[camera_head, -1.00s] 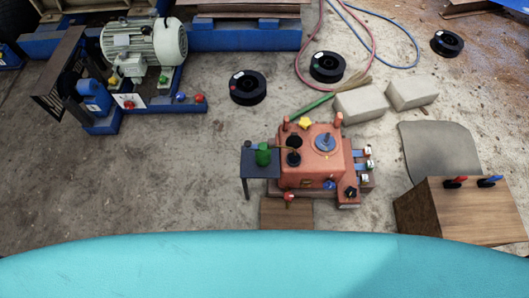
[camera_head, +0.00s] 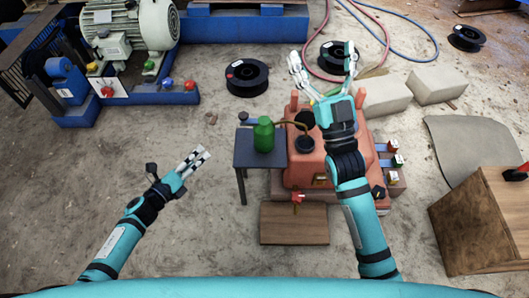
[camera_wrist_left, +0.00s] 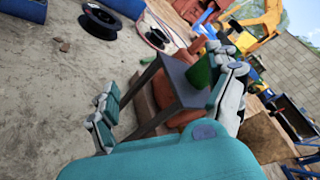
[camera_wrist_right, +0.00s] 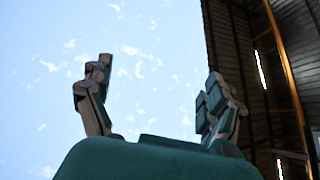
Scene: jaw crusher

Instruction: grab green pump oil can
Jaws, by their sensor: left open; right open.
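The green pump oil can (camera_head: 264,135) stands upright on a small dark side table (camera_head: 246,157), its thin spout reaching right toward the orange machine. In the left wrist view the can (camera_wrist_left: 201,73) shows partly behind a finger. My left gripper (camera_head: 192,160) is open and empty, left of the table and apart from the can. It also shows in the left wrist view (camera_wrist_left: 168,105). My right gripper (camera_head: 322,70) is open and empty, raised in front of the orange machine, right of the can. The right wrist view shows its spread fingers (camera_wrist_right: 155,85) against sky and roof.
The orange jaw crusher (camera_head: 300,172) stands right of the table, partly hidden by my right arm. A wooden board (camera_head: 295,224) lies in front. A wooden box (camera_head: 485,220) is at right. A motor on a blue frame (camera_head: 125,40) is at upper left. Floor left of the table is clear.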

